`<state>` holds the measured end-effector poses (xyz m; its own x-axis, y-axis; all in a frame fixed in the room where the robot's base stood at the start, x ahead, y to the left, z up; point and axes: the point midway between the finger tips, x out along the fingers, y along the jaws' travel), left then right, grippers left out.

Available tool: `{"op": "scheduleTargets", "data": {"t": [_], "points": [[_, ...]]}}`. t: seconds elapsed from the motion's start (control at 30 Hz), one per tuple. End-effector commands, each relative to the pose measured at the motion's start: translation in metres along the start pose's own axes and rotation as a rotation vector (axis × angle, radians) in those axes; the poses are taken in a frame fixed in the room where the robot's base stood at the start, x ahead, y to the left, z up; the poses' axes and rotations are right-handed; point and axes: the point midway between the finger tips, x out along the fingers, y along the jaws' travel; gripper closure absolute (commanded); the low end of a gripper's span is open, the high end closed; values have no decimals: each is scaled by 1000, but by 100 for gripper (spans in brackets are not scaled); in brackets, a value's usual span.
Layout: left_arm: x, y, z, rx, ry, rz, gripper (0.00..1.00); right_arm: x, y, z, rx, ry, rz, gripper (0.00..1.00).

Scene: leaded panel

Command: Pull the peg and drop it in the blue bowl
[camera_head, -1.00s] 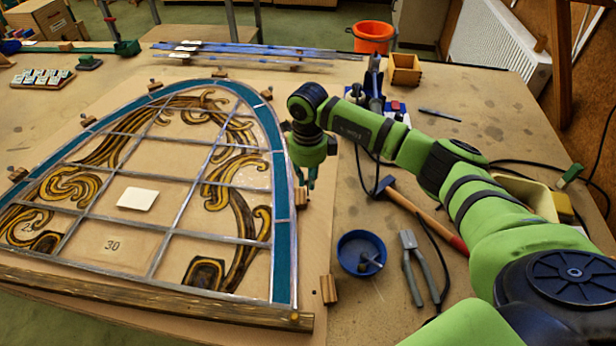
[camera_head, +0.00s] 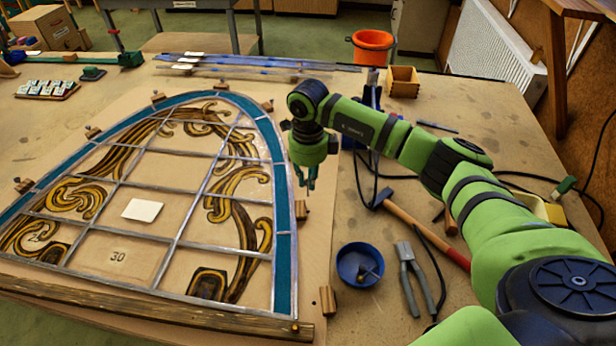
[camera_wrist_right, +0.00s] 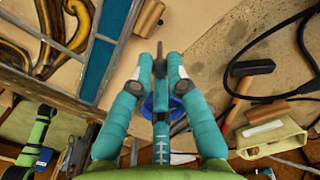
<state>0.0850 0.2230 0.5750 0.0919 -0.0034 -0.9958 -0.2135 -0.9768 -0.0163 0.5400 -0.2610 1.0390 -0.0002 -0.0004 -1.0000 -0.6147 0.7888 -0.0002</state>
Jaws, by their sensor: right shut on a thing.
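My right gripper (camera_head: 306,184) is above the right edge of the leaded panel (camera_head: 284,255), pointing down. In the right wrist view its two fingers (camera_wrist_right: 160,82) are shut on a thin dark peg (camera_wrist_right: 160,64). Just below the fingertips in the head view is a small wooden block (camera_head: 301,209) beside the panel's teal border; they look apart from it. The blue bowl (camera_head: 345,267) stands on the bench lower right of the gripper, with a small thing inside. In the wrist view the bowl (camera_wrist_right: 148,104) is partly hidden behind the fingers. My left gripper is out of view.
A hammer (camera_head: 425,228) and pliers (camera_head: 415,280) lie right of the bowl. Black cables cross the bench there. Another wooden block (camera_head: 327,300) is near the panel's lower right corner. A wooden box (camera_head: 403,82) and orange bucket (camera_head: 372,48) are farther back.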

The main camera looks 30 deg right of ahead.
Motion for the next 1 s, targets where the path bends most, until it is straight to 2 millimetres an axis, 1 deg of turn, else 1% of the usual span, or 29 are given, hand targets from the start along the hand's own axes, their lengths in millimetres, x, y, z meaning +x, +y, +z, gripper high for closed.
{"op": "scheduleTargets", "data": {"t": [0.17,0.27,0.4,0.43,0.47,0.5,0.67,0.8,1.0], "points": [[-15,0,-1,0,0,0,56,-12,6,-11,-1,1,0,100],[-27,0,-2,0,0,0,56,-23,12,-23,-2,2,-1,100],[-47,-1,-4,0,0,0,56,-38,25,-44,-2,2,-1,100],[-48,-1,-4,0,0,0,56,-39,28,-49,-1,3,0,100],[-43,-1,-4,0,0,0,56,-36,30,-54,-2,1,0,100],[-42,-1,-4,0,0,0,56,-39,34,-60,-2,0,-1,100],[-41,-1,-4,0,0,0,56,-45,50,-87,-1,2,-1,100],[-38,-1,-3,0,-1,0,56,-43,64,-111,-2,4,-1,100],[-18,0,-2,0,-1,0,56,-26,83,-143,-1,3,-1,100]]}}
